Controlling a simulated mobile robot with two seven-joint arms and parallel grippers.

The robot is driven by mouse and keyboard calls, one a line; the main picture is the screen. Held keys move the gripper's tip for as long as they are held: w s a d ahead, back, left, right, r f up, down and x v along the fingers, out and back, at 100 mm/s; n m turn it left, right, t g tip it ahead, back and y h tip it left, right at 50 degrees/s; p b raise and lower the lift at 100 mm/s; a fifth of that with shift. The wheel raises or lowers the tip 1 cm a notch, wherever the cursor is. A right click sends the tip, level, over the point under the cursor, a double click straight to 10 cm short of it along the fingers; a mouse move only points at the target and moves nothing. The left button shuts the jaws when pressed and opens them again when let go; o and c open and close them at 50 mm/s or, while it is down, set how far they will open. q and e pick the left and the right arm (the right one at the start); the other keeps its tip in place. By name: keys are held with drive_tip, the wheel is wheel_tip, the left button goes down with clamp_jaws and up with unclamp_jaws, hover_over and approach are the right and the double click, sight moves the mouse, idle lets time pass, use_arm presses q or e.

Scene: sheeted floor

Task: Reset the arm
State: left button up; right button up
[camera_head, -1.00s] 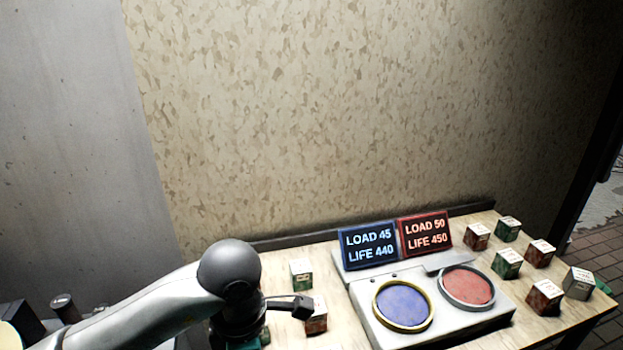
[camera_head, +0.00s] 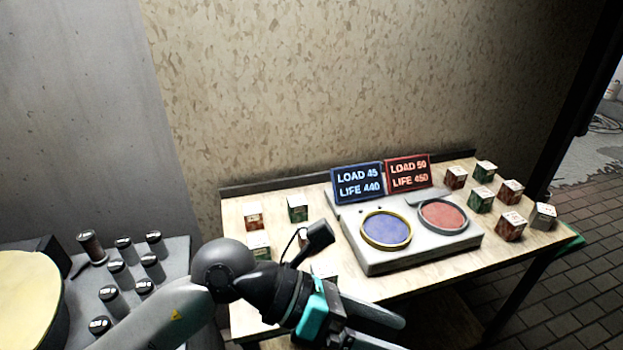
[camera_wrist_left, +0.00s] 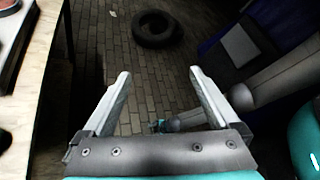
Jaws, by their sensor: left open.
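My left arm comes in from the lower left in the head view. Its gripper (camera_head: 385,328) is at the front edge of the wooden table (camera_head: 400,283), at the bottom of the picture. In the left wrist view the two fingers of the left gripper (camera_wrist_left: 158,85) stand wide apart with nothing between them. They point out over the brick floor, beside the table edge (camera_wrist_left: 45,100). My right gripper is not seen in the head view.
A device with a blue pad (camera_head: 386,229), a red pad (camera_head: 443,215) and two lit signs (camera_head: 357,183) stands on the table. Several small boxes (camera_head: 510,226) lie around it. A grey side table (camera_head: 180,290) holds several canisters. A tyre (camera_wrist_left: 155,29) lies on the floor.

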use_arm(q)
drive_tip(key=w+a+r+n+t+h, duration=0.2)
drive_tip(key=w+r+n+t+h, duration=0.15)
drive_tip(key=r+n+t, duration=0.35)
drive_tip(key=w+a+r+n+t+h, duration=0.1)
drive_tip(key=w+r+n+t+h, duration=0.2)
drive_tip(key=r+n+t+h, duration=0.35)
drive_tip(key=w+a+n+t+y, duration=0.7)
drive_tip(key=a+n+t+y, duration=0.4)
drive_tip(key=n, duration=0.5)
drive_tip(key=a+f+n+g+y, duration=0.6)
drive_tip(key=a+f+n+y, duration=0.4)
drive_tip(key=f+n+y, duration=0.3)
drive_tip(key=s+a+f+n+g+h, duration=0.15)
drive_tip(key=s+f+n+g, duration=0.35)
drive_tip(key=s+f+g, duration=1.15)
drive_tip(key=s+f+t, duration=0.1)
drive_tip(key=s+f, duration=0.1)
drive_tip(key=f, duration=1)
drive_tip(key=s+f+t, duration=0.2)
drive_tip(key=f, duration=1)
drive_tip(key=s+a+f+g+b, duration=0.1)
drive_tip(key=s+a+f, duration=0.2)
drive_tip(key=s+f, duration=1.2)
drive_tip(key=shift+s+f+m+g+y+b, duration=0.3)
drive_tip(key=shift+f+m+y+b, duration=0.05)
drive_tip(key=shift+f, duration=0.2)
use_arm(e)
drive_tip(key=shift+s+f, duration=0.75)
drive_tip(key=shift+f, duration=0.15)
